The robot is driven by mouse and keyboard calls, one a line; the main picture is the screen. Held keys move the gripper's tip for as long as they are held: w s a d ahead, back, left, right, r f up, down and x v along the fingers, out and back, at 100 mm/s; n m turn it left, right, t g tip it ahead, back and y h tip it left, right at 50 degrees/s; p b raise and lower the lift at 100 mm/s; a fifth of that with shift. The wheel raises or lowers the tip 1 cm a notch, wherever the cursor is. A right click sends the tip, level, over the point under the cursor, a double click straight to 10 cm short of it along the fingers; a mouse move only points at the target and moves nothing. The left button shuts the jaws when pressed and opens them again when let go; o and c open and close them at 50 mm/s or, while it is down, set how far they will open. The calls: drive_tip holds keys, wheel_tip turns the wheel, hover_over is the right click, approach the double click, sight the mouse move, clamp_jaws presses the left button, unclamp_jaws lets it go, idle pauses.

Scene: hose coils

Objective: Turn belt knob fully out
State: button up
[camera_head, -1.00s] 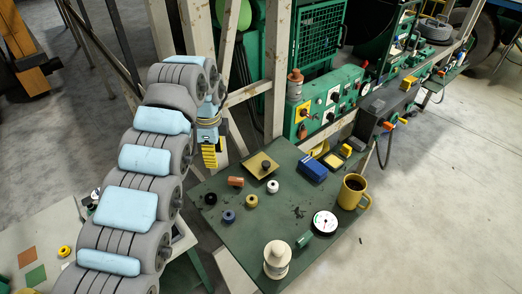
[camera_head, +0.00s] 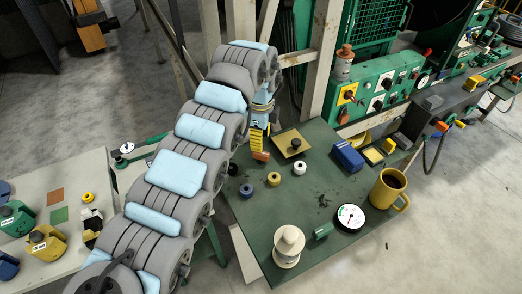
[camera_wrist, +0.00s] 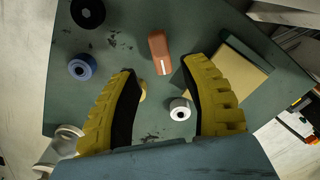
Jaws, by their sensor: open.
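The green control panel (camera_head: 375,95) stands at the back right in the head view. I cannot read labels, so I cannot tell which is the belt knob. My gripper (camera_head: 260,143) hangs over the left back part of the green table, well left of the panel. In the wrist view my gripper (camera_wrist: 161,68) points down with its yellow fingers wide apart and nothing held. The panel knobs are not recognisable in that view.
The green table (camera_head: 325,225) holds an orange block (camera_wrist: 159,52), tape rolls (camera_head: 274,179), a yellow plate with a knob (camera_head: 294,145), a blue box (camera_head: 347,156), a mug (camera_head: 387,187), a gauge (camera_head: 350,217) and a cream spool (camera_head: 288,247). A frame post (camera_head: 325,60) stands left of the panel.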

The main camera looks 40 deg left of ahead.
sight(261, 157)
drive_tip(key=shift+f, duration=2.6)
drive_tip(key=shift+f, duration=0.25)
clamp_jaws()
